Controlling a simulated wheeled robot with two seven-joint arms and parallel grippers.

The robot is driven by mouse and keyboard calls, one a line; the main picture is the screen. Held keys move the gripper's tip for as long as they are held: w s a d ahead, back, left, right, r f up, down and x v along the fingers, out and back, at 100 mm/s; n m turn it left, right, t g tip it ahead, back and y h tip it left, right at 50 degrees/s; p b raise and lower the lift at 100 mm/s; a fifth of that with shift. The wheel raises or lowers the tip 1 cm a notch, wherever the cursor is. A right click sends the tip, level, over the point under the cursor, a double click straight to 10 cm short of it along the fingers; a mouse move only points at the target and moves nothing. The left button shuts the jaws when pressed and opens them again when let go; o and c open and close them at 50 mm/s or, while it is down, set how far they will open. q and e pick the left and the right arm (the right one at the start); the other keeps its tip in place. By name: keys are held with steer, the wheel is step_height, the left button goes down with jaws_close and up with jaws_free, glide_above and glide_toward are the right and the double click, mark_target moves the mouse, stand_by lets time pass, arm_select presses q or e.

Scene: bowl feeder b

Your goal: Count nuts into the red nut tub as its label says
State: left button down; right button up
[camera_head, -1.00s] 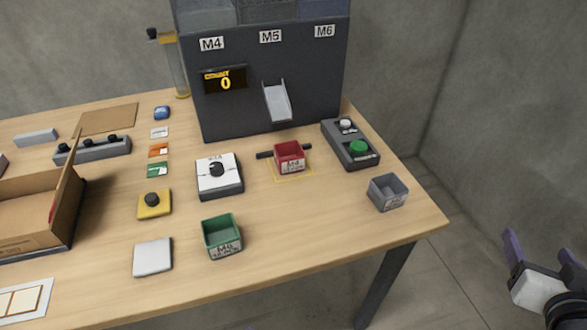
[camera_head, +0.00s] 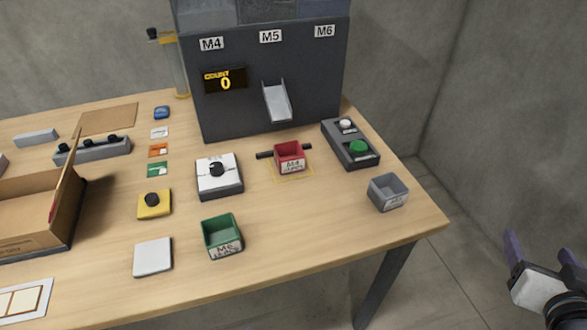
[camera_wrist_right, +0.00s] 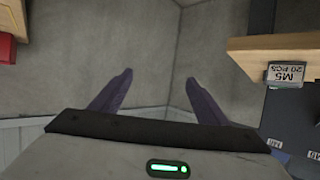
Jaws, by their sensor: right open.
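The red nut tub (camera_head: 290,158) stands upright in the yellow-outlined spot below the chute (camera_head: 277,101) of the dark feeder (camera_head: 270,60). Its label starts with M4; the line below is too small to read. I see no nuts in it. The feeder display (camera_head: 225,80) reads COUNT 0. The control box (camera_head: 351,145) beside it has a green and a white button. The dial (camera_head: 217,170) sits on a white-topped box. My right gripper (camera_head: 540,246) is open and empty, off the table's right edge; its fingers (camera_wrist_right: 158,92) also show in the right wrist view. My left gripper is out of view.
A green tub (camera_head: 222,237) stands at the front and a grey tub (camera_head: 388,192) near the right edge. A yellow box with a black button (camera_head: 154,204), a white pad (camera_head: 153,257) and an open carton (camera_head: 30,208) lie left. Right of the table is free floor.

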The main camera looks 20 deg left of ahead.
steer(key=s+a+f+n+g+y, duration=0.1)
steer(key=s+a+f, duration=0.4)
steer(key=f, duration=0.4)
steer(key=s+a+f+n+g+y, duration=0.2)
steer(key=s+a+f, duration=0.3)
steer(key=f, duration=0.4)
steer(key=s+a+f+n+g+y, duration=0.1)
steer(key=s+a+f+y, duration=0.1)
steer(key=s+a+f, duration=0.4)
step_height(320, 180, down, 4)
steer(key=shift+s+r+n+g, duration=0.1)
steer(key=shift+s+n+g, duration=0.2)
steer(key=shift+s, duration=0.5)
steer(key=shift+a, duration=0.1)
steer(key=shift+c, duration=0.4)
